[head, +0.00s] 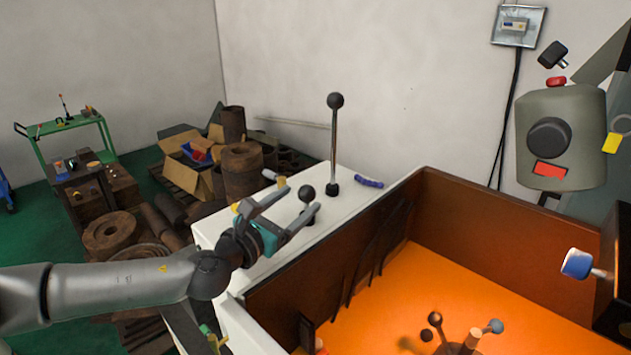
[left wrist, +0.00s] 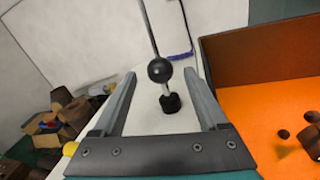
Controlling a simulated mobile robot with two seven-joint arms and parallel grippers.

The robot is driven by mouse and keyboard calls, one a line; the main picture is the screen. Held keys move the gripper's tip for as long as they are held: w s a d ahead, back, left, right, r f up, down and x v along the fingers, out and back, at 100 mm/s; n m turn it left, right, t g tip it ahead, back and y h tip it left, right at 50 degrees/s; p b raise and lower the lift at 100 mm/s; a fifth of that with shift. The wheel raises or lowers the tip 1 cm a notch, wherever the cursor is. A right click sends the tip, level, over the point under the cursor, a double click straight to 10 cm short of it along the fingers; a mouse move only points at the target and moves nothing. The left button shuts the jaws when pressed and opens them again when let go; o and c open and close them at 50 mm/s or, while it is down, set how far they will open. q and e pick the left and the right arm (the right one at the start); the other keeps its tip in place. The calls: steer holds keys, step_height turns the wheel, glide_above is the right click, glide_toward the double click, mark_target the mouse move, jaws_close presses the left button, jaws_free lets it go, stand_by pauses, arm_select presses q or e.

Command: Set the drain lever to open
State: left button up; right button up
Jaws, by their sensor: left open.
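Two levers stand on the white surface (head: 236,255). The short lever has a black ball knob (head: 306,193) and a black base. The tall lever has a bright rod (head: 334,140) with a black ball on top and stands upright behind the short one. No label shows which is the drain lever. My left gripper (head: 298,197) is open beside the short lever's knob. In the left wrist view, the knob (left wrist: 159,70) appears between the open fingertips (left wrist: 159,73), not gripped. The tall rod (left wrist: 149,22) rises beyond it. My right gripper is not in view.
A brown-walled tray with an orange floor (head: 440,270) lies to the right, with a several-knobbed handle (head: 459,345) inside. A purple object (head: 368,182) lies near the tall lever. A blue knob (head: 576,263) juts in at right. Boxes and rusty cylinders (head: 243,170) stand left.

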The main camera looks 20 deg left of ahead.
arm_select(q)
steer(key=w, duration=0.2)
steer(key=w+p, duration=0.1)
steer(key=w, duration=0.2)
steer(key=w+d, duration=0.1)
steer(key=w, duration=0.1)
steer(key=shift+w, duration=0.2)
steer(key=shift+c, duration=0.4)
jaws_close()
stand_by(0.9)
